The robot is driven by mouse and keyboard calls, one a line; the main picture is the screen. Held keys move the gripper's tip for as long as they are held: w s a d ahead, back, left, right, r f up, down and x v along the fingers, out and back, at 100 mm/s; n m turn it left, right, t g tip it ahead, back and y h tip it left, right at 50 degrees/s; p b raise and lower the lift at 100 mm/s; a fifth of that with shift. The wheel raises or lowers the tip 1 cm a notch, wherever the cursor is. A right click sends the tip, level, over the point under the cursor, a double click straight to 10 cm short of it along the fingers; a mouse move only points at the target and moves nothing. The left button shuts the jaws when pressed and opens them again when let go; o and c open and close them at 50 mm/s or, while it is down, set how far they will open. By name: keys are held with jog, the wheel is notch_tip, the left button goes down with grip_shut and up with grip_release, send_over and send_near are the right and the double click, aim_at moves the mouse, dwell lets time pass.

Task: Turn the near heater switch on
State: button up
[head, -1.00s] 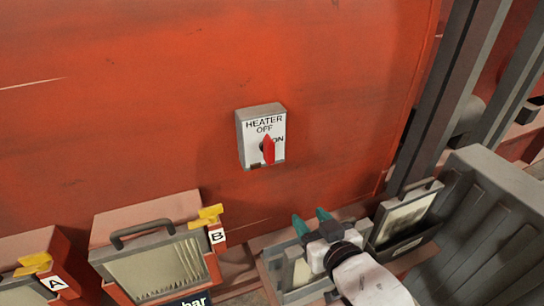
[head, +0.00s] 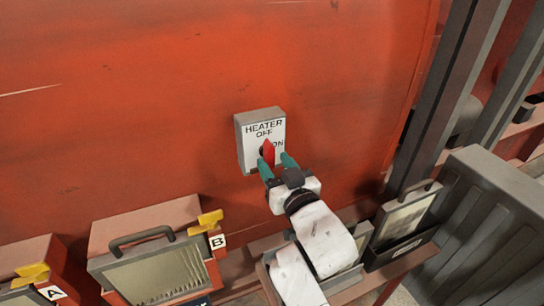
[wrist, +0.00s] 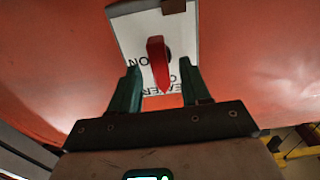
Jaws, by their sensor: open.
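The heater switch is a grey box with a white face (head: 252,140) on the red wall, lettered HEATER, OFF and ON. Its red knob (head: 268,151) stands upright in line with OFF, with ON to its right. In the wrist view the face is upside down and the red knob (wrist: 158,62) shows between the two fingers. My gripper (head: 276,163) is open, with its teal fingertips at the lower part of the box, one on each side of the knob. It also shows in the wrist view (wrist: 160,75). I cannot tell whether either finger touches the knob.
Below left are boxes with yellow levers, labelled A (head: 52,292) and B (head: 217,241). A glass-fronted panel (head: 403,218) and a large grey ribbed casing (head: 490,215) stand at the right. The red wall around the switch is clear.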

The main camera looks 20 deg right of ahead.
jog(key=shift+w, duration=1.1)
jog(key=shift+c, duration=0.5)
grip_shut()
